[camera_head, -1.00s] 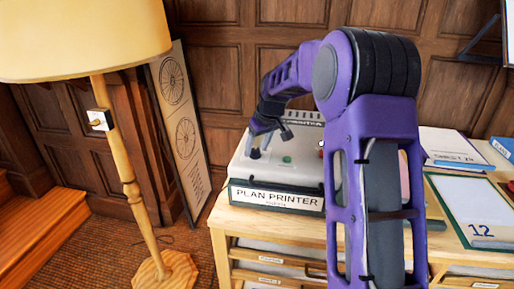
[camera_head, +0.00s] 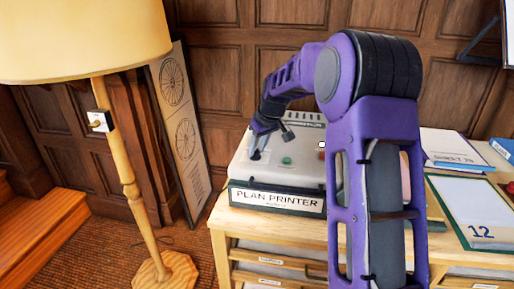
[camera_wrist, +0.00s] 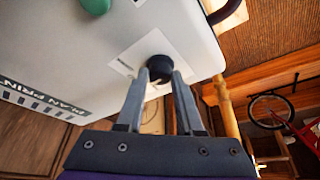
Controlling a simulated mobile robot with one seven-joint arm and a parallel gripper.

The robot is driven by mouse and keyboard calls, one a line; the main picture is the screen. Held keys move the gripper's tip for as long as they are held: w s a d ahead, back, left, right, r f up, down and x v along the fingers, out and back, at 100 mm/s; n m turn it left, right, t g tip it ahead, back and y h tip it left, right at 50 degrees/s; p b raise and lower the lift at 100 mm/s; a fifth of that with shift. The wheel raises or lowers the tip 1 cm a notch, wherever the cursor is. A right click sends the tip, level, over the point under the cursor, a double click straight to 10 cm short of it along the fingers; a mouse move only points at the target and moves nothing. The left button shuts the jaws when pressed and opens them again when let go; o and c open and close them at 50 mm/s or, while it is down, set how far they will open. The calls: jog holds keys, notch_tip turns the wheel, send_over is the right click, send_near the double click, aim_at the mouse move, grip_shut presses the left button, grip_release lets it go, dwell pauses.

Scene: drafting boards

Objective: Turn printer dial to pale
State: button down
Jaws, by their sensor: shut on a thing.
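The plan printer (camera_head: 304,170) is a pale box with a dark lower front, labelled "PLAN PRINTER", on the wooden cabinet. Its black round dial (camera_wrist: 159,68) shows in the wrist view on a white plate (camera_wrist: 128,62). My gripper (camera_wrist: 160,82) is shut on the dial, one finger on each side. In the head view my gripper (camera_head: 258,150) reaches down to the left part of the printer top and largely covers the dial. The marks on the dial's plate are too small to read, so I cannot tell its setting.
A green button (camera_head: 287,160) sits on the printer top right of my gripper. A floor lamp (camera_head: 128,185) stands left of the cabinet (camera_head: 230,226). Papers and a board marked 12 (camera_head: 476,205) lie on the right. Wood panelling is close behind.

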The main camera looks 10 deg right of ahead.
jog(key=n+p, duration=0.1)
jog(key=n+y+p, duration=0.1)
jog(key=n, duration=0.1)
jog(key=n+g+p, duration=0.1)
jog(key=n, duration=0.1)
jog(key=shift+w+d+r+y, duration=0.15)
jog(key=shift+d+y, duration=0.1)
jog(key=shift+y, duration=0.15)
jog(key=shift+w+n+g+y+p, duration=0.15)
jog(key=shift+n+g+p, duration=0.3)
jog(key=shift+n, duration=0.6)
jog(key=shift+n+g+y+p, duration=0.25)
jog(key=shift+n+p, duration=0.4)
jog(key=shift+n, duration=0.4)
jog(key=c, duration=0.6)
grip_release()
jog(key=shift+o, duration=0.2)
jog(key=p+v, duration=0.2)
jog(key=v, duration=1.5)
jog(key=shift+w+r, duration=0.1)
jog(key=shift+w, duration=0.05)
